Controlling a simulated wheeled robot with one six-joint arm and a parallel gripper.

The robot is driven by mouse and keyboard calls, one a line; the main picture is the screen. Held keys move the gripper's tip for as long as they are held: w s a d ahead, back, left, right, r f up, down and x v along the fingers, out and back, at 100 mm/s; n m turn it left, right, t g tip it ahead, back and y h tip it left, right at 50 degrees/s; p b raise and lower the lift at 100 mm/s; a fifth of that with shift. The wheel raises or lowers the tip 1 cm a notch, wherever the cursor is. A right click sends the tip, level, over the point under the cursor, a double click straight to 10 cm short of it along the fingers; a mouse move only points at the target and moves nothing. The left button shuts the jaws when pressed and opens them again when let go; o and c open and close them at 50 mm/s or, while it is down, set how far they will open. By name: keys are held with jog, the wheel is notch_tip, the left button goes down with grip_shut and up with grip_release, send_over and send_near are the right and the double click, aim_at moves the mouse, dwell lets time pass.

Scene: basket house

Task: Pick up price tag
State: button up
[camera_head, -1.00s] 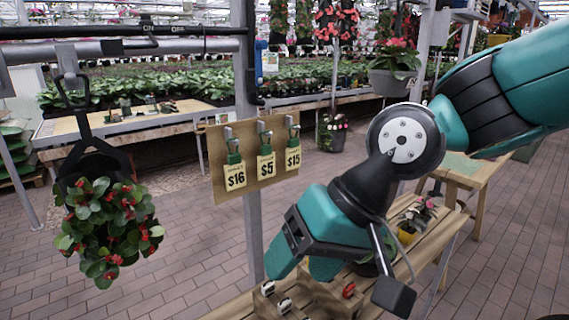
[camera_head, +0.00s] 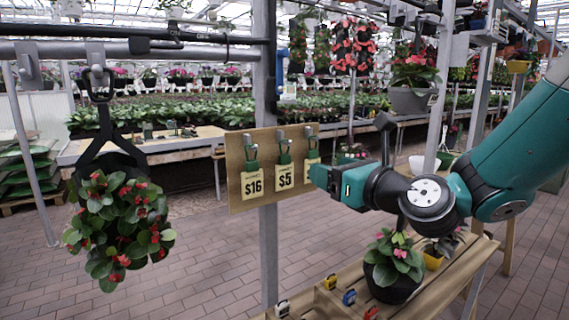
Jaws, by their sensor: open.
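Price tags hang by clips in a row on a brown board (camera_head: 236,165) fixed to a grey post. The $16 tag (camera_head: 252,183) is at the left and the $5 tag (camera_head: 285,176) is in the middle. A third tag (camera_head: 311,160) at the right is mostly hidden behind my gripper (camera_head: 318,178). My gripper is at the board's right end, pointing left, with its fingers close to the third tag. I cannot tell whether it touches the tag. It holds nothing that I can see.
A hanging basket (camera_head: 118,225) with red flowers is at the left. Below my arm, a wooden bench (camera_head: 440,290) holds a dark pot with a pink-flowered plant (camera_head: 393,265) and several small coloured clips (camera_head: 349,297). The brick floor between basket and bench is clear.

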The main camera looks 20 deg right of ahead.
aim_at(285, 154)
jog(key=p+x, duration=1.6)
jog(key=p, duration=0.1)
jog(key=shift+w+d, duration=0.1)
jog(key=shift+d, duration=0.1)
jog(key=shift+f, duration=0.1)
jog(key=c, duration=0.8)
